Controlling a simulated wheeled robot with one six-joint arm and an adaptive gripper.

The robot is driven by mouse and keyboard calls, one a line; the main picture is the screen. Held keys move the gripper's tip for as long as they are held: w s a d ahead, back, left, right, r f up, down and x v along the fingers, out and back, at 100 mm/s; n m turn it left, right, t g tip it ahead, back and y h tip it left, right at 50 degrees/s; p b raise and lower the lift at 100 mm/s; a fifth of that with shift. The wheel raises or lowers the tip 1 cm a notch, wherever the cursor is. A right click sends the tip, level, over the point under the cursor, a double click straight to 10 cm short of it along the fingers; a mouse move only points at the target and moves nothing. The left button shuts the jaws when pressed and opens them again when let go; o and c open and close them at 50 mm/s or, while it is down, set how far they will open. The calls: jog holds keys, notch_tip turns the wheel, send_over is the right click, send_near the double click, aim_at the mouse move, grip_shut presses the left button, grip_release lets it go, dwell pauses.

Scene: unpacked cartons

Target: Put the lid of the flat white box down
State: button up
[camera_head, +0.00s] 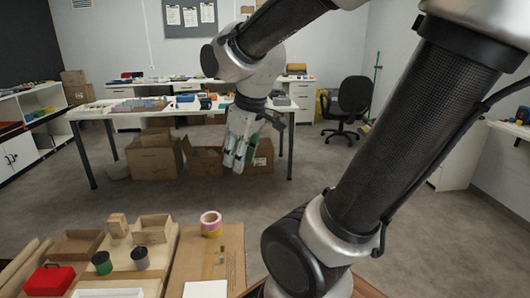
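My gripper (238,162) hangs fingers-down from the arm in the upper middle, beyond the near table and in front of the cartons under the far table. Its fingers look close together, but I cannot tell whether they are open or shut; no lid shows in them. A flat white piece (205,290) lies on the cardboard at the bottom edge, cut off by the frame. Another white, box-like thing (108,293) sits to its left, also cut off. I cannot tell which is the box and which its lid. My gripper is well apart from both.
The near table holds a red box (49,281), two cups (102,263), wooden trays (153,229), a tape roll (211,223) and a cardboard sheet (232,262). Brown cartons (153,158) stand under the far table (95,112). A black chair (353,98) stands right; floor between tables is clear.

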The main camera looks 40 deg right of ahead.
jog(key=s+d+r+m, duration=0.1)
jog(key=s+r+m, duration=0.2)
jog(key=s, duration=0.4)
jog(key=shift+s+d+m+t, duration=0.3)
jog(key=shift+m, duration=0.5)
